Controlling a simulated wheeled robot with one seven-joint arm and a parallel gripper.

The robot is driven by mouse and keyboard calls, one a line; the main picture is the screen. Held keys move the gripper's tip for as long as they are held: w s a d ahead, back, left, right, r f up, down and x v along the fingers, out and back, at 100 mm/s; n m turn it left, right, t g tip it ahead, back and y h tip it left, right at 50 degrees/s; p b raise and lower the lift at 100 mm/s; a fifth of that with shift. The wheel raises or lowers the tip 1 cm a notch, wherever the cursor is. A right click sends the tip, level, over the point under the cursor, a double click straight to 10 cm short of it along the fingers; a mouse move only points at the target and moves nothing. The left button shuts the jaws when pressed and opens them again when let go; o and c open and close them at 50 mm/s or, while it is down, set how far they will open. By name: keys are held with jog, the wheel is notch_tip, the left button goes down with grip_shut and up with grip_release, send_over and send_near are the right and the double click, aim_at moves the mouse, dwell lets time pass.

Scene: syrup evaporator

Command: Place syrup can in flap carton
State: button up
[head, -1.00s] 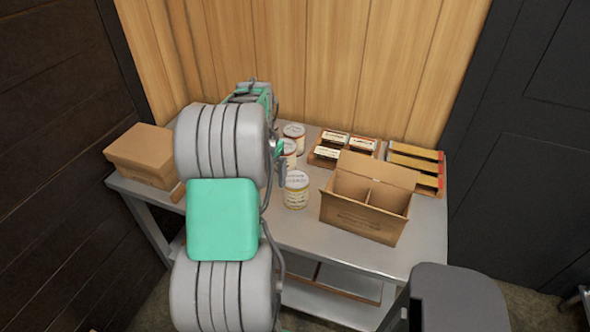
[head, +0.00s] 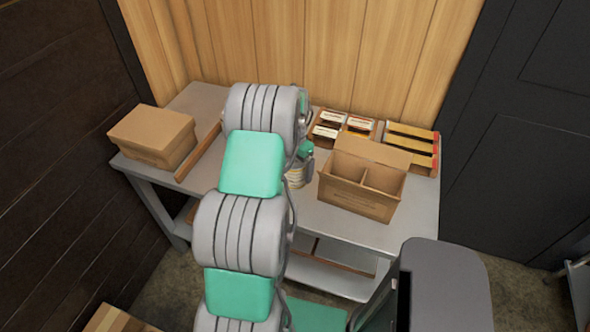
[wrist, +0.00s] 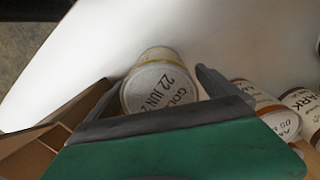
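A syrup can (wrist: 160,90) with a white lid marked "GOL" and "22 JUN" stands upright on the table in the wrist view. My gripper (wrist: 157,82) is open, with its grey fingers on either side of the lid. I cannot tell whether they touch the can. In the head view the can (head: 297,175) is mostly hidden behind my arm. The flap carton (head: 355,197) stands open just right of it, its back flap up and a divider between two empty-looking compartments. The carton's edge (wrist: 55,128) shows at the left of the wrist view.
Trays of labelled goods (head: 341,128) and yellow-red packs (head: 412,145) sit behind the carton. A closed box (head: 153,136) stands at the table's left.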

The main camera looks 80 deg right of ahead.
jog(key=c, duration=1.9)
jog(key=shift+d+r, duration=0.15)
jog(key=shift+c, duration=0.6)
